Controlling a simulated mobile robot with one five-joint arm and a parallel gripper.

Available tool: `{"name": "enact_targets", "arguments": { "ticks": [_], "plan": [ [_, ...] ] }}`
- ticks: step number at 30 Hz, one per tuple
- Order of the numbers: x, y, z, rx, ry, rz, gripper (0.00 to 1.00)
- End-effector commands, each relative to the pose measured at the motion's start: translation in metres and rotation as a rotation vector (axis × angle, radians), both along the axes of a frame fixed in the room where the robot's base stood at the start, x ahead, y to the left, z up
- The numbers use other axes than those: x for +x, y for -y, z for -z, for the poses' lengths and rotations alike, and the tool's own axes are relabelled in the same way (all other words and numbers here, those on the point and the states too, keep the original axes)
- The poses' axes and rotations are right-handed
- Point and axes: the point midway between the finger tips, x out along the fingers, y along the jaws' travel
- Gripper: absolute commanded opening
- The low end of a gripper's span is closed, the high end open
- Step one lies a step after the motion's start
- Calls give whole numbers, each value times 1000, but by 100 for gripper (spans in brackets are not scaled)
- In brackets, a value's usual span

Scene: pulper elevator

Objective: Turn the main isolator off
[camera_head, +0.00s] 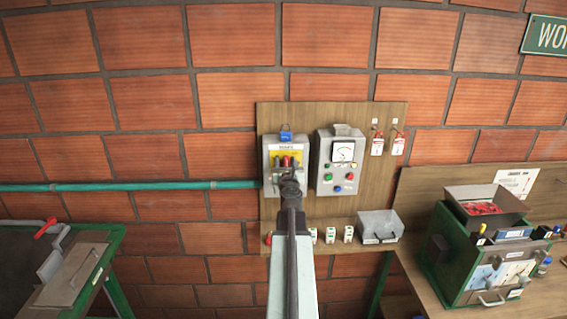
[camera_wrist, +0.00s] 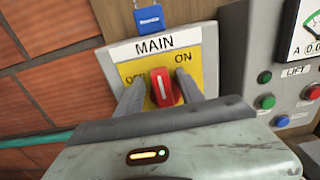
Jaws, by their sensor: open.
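The main isolator is a grey box (camera_head: 271,156) with a yellow plate on the wall board. In the wrist view its red knob (camera_wrist: 163,91) sits on the yellow plate (camera_wrist: 196,67), under the label MAIN. OFF is at the left, partly hidden by a finger, and ON is at the upper right. The knob's white mark stands nearly upright in the picture, between the two words. My gripper (camera_wrist: 161,78) is open, with one finger on each side of the knob. I cannot tell whether either finger touches it. The head view shows my gripper (camera_head: 288,174) in front of the box.
A blue padlock (camera_wrist: 149,18) hangs above the MAIN label. A grey lift control box (camera_head: 326,178) with a meter and buttons stands close on the right. Small items and a grey case (camera_head: 379,225) rest on the ledge below. A green pipe (camera_head: 150,186) runs in from the left.

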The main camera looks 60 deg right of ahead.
Motion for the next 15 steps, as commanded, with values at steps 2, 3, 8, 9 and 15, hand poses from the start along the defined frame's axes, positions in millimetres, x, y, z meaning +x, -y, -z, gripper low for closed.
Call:
{"name": "enact_targets", "arguments": {
  "ticks": [2, 3, 8, 9, 15],
  "plan": [
    [-2, -3, 0, 0, 2, -2, 42],
    [-3, -4, 0, 0, 3, -2, 36],
    [-5, -5, 0, -1, 4, -3, 0],
    [-5, -6, 0, -1, 4, -3, 0],
    [-6, -6, 0, -1, 4, -4, 0]
  ]
}}
